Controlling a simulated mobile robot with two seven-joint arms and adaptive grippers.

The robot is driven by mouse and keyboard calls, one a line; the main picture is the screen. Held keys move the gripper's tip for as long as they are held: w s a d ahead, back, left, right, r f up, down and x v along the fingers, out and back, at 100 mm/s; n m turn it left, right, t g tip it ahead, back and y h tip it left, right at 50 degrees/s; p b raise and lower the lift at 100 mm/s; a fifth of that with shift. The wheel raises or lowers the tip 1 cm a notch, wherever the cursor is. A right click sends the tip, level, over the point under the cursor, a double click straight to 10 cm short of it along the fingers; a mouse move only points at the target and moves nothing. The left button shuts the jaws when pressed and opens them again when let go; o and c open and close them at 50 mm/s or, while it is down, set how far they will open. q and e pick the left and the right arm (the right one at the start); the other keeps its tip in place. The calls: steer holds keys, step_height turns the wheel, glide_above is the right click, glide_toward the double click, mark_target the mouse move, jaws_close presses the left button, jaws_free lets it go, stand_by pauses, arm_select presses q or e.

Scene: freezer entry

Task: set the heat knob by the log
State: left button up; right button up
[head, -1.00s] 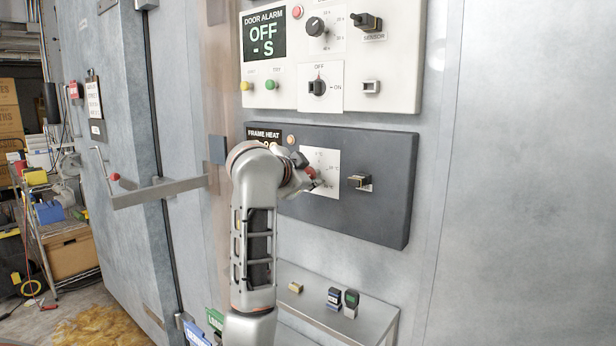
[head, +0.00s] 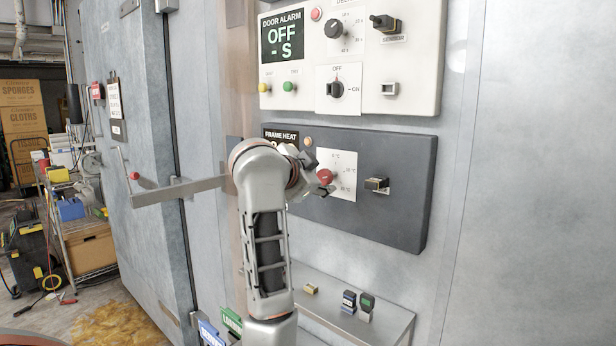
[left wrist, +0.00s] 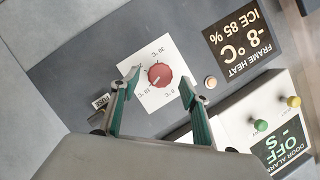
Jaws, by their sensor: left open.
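The heat knob (head: 325,176) is a round red dial on a white plate on the dark frame heat panel (head: 405,215). In the left wrist view the knob (left wrist: 160,75) has a white mark pointing to the lower left, among small temperature labels. The display (left wrist: 243,50) reads FRAME HEAT, -8 °C, ICE 85 %. My left gripper (left wrist: 160,80) is open, with one green-padded finger on each side of the knob in that view; contact cannot be told. In the head view my left gripper (head: 308,181) is beside the knob. A clipboard (head: 115,108) with a sheet hangs on the door.
The white door alarm panel (head: 420,70) with knobs and switches sits just above. A small black-and-gold switch (head: 376,185) is right of the knob. A metal shelf (head: 385,328) with small items juts out below. A door handle bar (head: 180,191) sticks out at left.

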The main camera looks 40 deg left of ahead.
arm_select(q)
steer(key=v, duration=0.7)
steer(key=shift+s, duration=0.35)
steer(key=shift+d+r, duration=0.1)
